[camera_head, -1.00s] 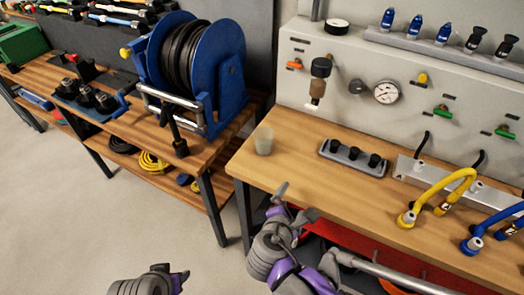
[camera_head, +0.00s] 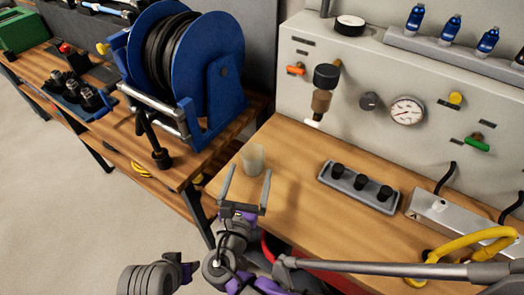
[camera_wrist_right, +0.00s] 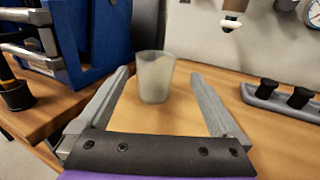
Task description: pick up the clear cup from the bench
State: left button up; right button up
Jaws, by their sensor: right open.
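The clear cup (camera_head: 252,158) stands upright on the wooden bench (camera_head: 300,205), near its left end. It also shows in the right wrist view (camera_wrist_right: 155,77), just beyond and between the fingertips. My right gripper (camera_head: 247,180) is open and empty, with its fingers pointing at the cup from the front edge of the bench. The cup is apart from the fingers or only at their tips; I cannot tell exactly. My left gripper (camera_head: 187,272) is low at the bottom left, away from the bench, and its fingers are too unclear to judge.
A grey tray with black knobs (camera_head: 360,182) lies to the right of the cup. A blue hose reel (camera_head: 185,70) stands on the left bench. A panel with a gauge (camera_head: 406,112) rises behind. A yellow hose (camera_head: 470,245) is at the right.

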aim_at(255, 145)
jog(key=x, duration=1)
jog(key=shift+w+a, duration=0.2)
jog(key=shift+w, duration=0.05)
jog(key=c, duration=1.2)
